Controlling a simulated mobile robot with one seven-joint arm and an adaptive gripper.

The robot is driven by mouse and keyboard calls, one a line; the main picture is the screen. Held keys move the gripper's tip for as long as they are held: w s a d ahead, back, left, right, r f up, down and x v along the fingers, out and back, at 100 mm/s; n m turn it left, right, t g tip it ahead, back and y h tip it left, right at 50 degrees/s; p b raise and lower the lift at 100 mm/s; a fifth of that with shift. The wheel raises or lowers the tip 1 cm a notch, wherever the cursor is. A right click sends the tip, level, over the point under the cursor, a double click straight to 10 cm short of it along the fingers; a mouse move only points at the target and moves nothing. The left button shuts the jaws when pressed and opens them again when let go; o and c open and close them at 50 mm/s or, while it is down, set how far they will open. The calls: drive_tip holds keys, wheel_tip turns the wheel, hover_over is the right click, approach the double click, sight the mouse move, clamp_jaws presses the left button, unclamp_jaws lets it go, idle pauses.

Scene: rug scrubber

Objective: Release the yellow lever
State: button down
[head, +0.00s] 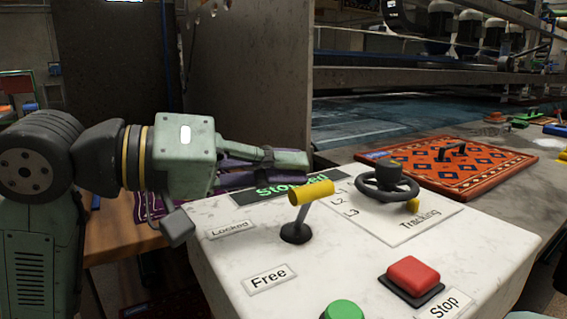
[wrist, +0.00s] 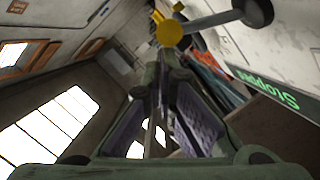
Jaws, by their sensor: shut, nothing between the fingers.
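The yellow lever (head: 311,192) stands on the white control panel, a yellow cylindrical handle on a grey shaft rising from a black round base. It leans to the upper right, between the Locked label (head: 231,228) and the Free label (head: 270,278). My gripper (head: 308,174) is shut and empty, pointing right just behind the handle in the head view. Contact cannot be made out. In the wrist view the lever's yellow end (wrist: 170,33) shows just beyond the fingertips (wrist: 163,62), with its shaft running to the upper right.
A black handwheel (head: 387,182) stands on the panel right of the lever, by the Tracking label. A red button (head: 413,275) and a green button (head: 343,310) lie nearer. The display (head: 283,188) reads Stopped. An orange patterned rug piece (head: 455,168) lies behind.

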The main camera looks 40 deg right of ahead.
drive_tip(key=v, duration=1.2)
idle(0.4)
